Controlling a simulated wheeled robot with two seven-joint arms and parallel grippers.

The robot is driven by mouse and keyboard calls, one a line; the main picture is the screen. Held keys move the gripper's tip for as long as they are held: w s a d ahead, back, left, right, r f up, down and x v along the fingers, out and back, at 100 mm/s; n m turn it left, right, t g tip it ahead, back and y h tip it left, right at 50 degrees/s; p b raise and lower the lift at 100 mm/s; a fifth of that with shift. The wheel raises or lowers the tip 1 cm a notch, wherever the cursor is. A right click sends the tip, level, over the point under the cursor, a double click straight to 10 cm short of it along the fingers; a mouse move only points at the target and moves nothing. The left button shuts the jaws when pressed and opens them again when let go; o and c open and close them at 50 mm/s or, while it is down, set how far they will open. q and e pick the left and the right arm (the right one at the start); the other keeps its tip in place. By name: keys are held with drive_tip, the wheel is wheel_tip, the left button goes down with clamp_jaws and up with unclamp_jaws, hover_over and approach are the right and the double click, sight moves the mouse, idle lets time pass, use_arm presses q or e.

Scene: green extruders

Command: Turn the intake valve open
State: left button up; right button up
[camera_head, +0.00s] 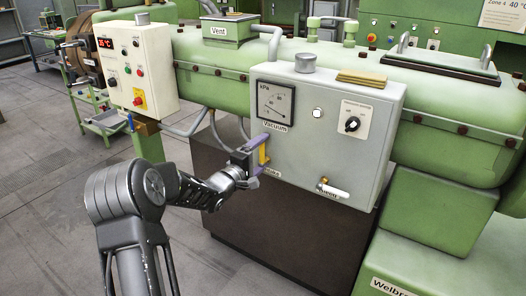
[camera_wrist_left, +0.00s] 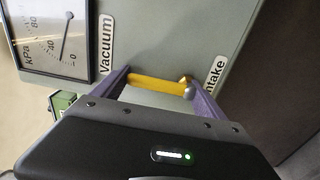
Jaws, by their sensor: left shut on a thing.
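The intake valve has a yellow lever handle (camera_head: 262,154) on the lower left of the grey control box (camera_head: 335,160), and stands roughly upright in the head view. In the left wrist view the yellow handle (camera_wrist_left: 155,85) lies between my purple fingers, with a brass-coloured fitting at its right end. My left gripper (camera_head: 259,156) is shut on this handle, one finger at each end of it. The "Intake" label is partly hidden by the gripper; "ntake" shows in the wrist view (camera_wrist_left: 215,76). My right gripper is not in view.
The vacuum gauge (camera_head: 275,103) is just above the handle, its needle low on the scale in the wrist view. A second small valve with a white lever (camera_head: 332,192) is at the box's lower right. A white control panel (camera_head: 137,70) stands left.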

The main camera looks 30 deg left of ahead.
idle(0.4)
use_arm(q)
drive_tip(key=o, duration=2)
drive_tip(key=s+b, duration=0.1)
drive_tip(key=s, duration=0.6)
drive_tip(key=shift+s, duration=0.4)
drive_tip(key=shift+f, duration=0.1)
